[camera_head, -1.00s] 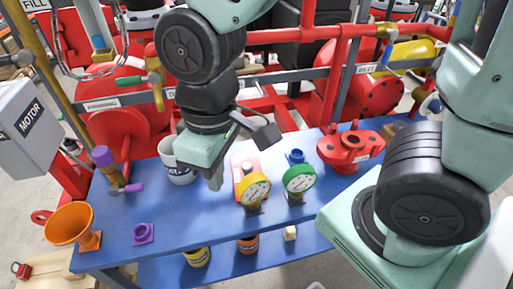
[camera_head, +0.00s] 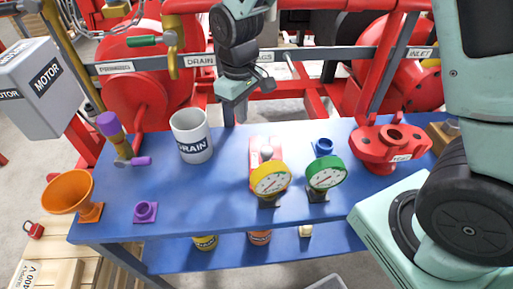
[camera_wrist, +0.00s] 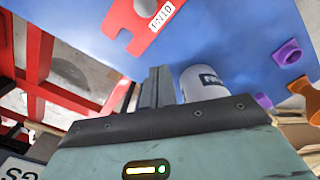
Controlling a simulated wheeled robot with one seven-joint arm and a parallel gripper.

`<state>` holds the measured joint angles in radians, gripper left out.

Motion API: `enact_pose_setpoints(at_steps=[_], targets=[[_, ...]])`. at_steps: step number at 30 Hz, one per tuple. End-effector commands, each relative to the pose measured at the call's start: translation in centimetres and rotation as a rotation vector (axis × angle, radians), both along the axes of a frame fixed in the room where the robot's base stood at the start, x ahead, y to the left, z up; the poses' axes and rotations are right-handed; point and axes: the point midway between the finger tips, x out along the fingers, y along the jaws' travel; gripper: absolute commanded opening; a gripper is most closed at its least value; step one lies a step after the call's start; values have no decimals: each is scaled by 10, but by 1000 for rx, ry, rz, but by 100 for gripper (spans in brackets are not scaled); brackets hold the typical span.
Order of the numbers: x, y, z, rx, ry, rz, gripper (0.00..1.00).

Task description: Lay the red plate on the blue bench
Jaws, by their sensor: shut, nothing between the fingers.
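The red plate (camera_head: 258,144) lies on the blue bench (camera_head: 235,212), right of the white mug. The yellow gauge hides its near part in the head view. In the wrist view the red plate (camera_wrist: 122,28) shows notched edges and a white label, on the blue bench (camera_wrist: 225,30). My gripper (camera_head: 229,116) is shut and empty, pointing down near the bench's far edge, left of the plate and apart from it. Its fingers (camera_wrist: 157,86) are together in the wrist view.
A white mug (camera_head: 192,138), yellow gauge (camera_head: 270,180), green gauge (camera_head: 326,174), blue fitting (camera_head: 323,147) and red flanged part (camera_head: 385,146) stand on the bench. An orange funnel (camera_head: 68,192) is at the left. Red pipes run behind. The front middle is clear.

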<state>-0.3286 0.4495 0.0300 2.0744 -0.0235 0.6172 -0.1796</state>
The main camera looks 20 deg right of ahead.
Motion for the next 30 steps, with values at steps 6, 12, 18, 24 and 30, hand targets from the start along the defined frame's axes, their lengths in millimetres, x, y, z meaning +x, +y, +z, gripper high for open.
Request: enact_pose_setpoints(at_steps=[6,12,18,24,30], targets=[[-2,0,-32,-2,7,0,0],[-2,-1,-73,-3,6,0,0],[-13,-8,-93,-1,4,0,0],[-31,-18,-94,0,1,0,0],[-35,-21,-95,1,1,0,0]])
